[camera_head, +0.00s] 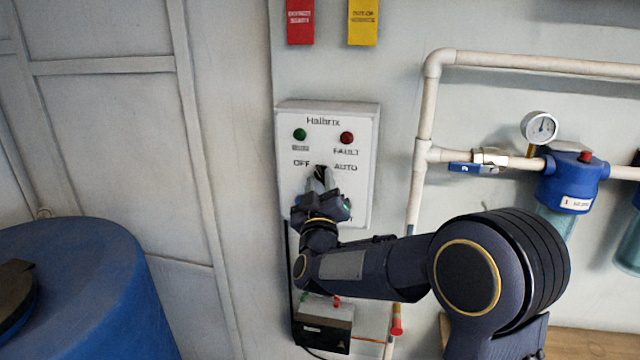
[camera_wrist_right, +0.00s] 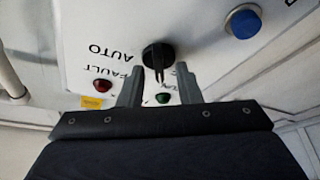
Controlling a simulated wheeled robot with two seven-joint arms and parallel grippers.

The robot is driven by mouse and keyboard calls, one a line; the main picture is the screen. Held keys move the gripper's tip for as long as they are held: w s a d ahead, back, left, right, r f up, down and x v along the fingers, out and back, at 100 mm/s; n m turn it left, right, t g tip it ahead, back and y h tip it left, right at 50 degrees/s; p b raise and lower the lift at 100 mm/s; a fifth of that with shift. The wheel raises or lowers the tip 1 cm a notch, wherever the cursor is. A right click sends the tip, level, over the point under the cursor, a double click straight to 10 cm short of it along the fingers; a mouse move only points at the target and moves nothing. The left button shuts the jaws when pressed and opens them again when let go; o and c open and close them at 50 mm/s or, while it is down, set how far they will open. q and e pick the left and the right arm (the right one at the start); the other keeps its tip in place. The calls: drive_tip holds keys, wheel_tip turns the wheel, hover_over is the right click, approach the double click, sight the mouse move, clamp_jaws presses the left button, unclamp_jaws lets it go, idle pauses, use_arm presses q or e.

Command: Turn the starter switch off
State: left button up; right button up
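The starter switch is a black rotary knob (camera_head: 320,171) on a white Halbrix control box (camera_head: 362,120), between the OFF and AUTO labels. In the right wrist view the knob (camera_wrist_right: 158,56) shows upside down, its narrow handle lying between my two fingertips. My right gripper (camera_head: 321,182) is at the box front, just below the knob in the head view. In the wrist view its grey fingers (camera_wrist_right: 159,72) are apart, with a gap on each side of the handle. Which label the handle points at is unclear. My left gripper is out of view.
The box has a green lamp (camera_head: 299,134) and a red lamp (camera_head: 347,137), plus a blue button (camera_wrist_right: 243,22). White pipes (camera_head: 426,110) with a gauge (camera_head: 539,127) and blue filter (camera_head: 572,178) are at right. A blue barrel (camera_head: 90,285) stands lower left.

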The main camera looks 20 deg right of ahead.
drive_tip(key=b+v, duration=0.2)
drive_tip(key=v, duration=0.5)
drive_tip(key=shift+s+a, duration=0.15)
drive_tip(key=shift+s, duration=0.2)
drive_tip(key=shift+f, duration=0.15)
drive_tip(key=s+a+f+m+g+y, duration=0.1)
drive_tip(key=s+f+g+y, duration=0.5)
drive_tip(key=s, duration=0.8)
drive_tip(key=s+a+f+m+g+y, duration=0.2)
drive_tip(key=s+f+g+y, duration=0.5)
drive_tip(key=s+f, duration=0.5)
drive_tip(key=s+a+g, duration=0.1)
drive_tip(key=s, duration=0.2)
drive_tip(key=shift+a+f, duration=0.2)
drive_tip(key=shift+a, duration=0.1)
